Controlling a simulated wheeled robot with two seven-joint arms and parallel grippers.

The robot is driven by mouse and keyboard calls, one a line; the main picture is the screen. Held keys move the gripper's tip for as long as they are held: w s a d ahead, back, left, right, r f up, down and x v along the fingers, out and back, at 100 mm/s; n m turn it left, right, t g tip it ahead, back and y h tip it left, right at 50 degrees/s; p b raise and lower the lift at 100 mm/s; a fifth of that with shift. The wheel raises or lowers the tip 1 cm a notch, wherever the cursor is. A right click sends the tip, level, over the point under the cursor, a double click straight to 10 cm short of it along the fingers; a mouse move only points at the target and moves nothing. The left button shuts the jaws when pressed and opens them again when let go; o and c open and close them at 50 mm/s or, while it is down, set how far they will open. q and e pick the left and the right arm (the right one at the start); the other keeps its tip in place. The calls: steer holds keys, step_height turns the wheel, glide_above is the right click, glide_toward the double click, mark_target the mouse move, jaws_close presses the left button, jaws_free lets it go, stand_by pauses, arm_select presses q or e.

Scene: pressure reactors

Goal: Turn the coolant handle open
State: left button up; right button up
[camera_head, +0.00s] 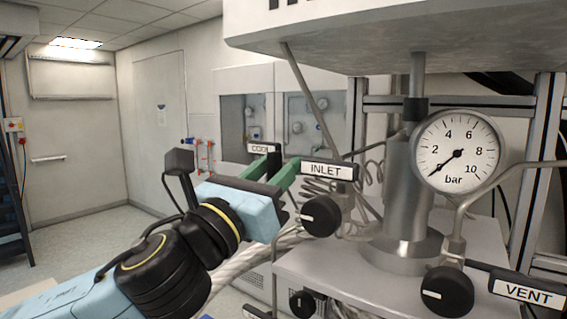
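My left gripper (275,171) reaches in from the lower left, with its pale blue body and two green fingers. The fingers look spread, with a gap between them. A white label reading "COOL" (262,148), its end cut off from sight, shows just behind and above the fingers. The coolant handle itself is hidden behind the gripper, or too small to make out, so I cannot tell whether the fingers touch it. My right gripper is not in view.
The INLET label (328,170) and its black knob (321,215) stand close right of the fingers. A pressure gauge (457,152) reads near zero on the metal reactor (407,205). The VENT knob (447,291) is at lower right. Open floor lies at left.

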arm_select(q)
steer(key=shift+s, duration=0.1)
jaws_close()
steer(key=shift+n, duration=0.4)
steer(key=n+y, duration=0.1)
steer(key=n, duration=0.1)
steer(key=n+t+y, duration=0.1)
steer(key=n, duration=0.2)
steer(key=shift+y+p, duration=0.3)
steer(key=shift+y, duration=0.1)
steer(key=n+y, duration=0.1)
steer(key=n, duration=0.2)
steer(key=n+y+p, duration=0.1)
steer(key=n+y, duration=0.1)
steer(key=n, duration=0.1)
steer(key=shift+a+t, duration=0.1)
steer(key=shift+t, duration=0.3)
steer(key=n+y, duration=0.1)
steer(key=n, duration=0.1)
steer(key=n+g+y, duration=0.1)
steer(key=n, duration=0.2)
steer(key=shift+f+n, duration=0.15)
steer(key=shift+n, duration=0.15)
steer(key=shift+w+a+f+n+g+y, duration=0.1)
steer(key=shift+n+g+y, duration=0.25)
steer(key=shift+n, duration=0.95)
steer(key=shift+w+a+f+n+g+y, duration=0.1)
steer(key=shift+n+g+y, duration=0.25)
steer(key=shift+n, duration=0.95)
